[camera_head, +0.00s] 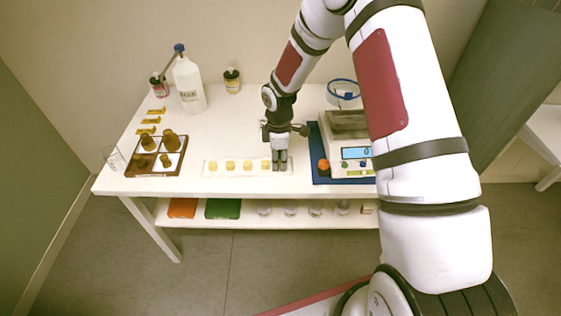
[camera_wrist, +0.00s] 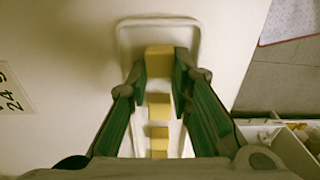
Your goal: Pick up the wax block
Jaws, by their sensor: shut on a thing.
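My gripper (camera_head: 280,164) points down over the right end of a pale tray (camera_head: 240,174), with its fingers close together. In the wrist view, my gripper (camera_wrist: 159,75) is shut on a yellow wax block (camera_wrist: 159,60), one finger on each side. Fingers hide this block in the head view. I cannot tell whether it touches the tray. More yellow blocks stand in a row on the tray to the left, the nearest one (camera_head: 266,164) close beside my fingers. The row also shows in the wrist view, running toward the wrist (camera_wrist: 159,106).
Right of my gripper, a scale (camera_head: 354,155) and an orange object (camera_head: 323,166) sit on a blue mat (camera_head: 318,140). At left are a wooden tray (camera_head: 136,170) with brown bottles, a glass beaker (camera_head: 113,157) and a white bottle (camera_head: 188,84). The table's front edge is close.

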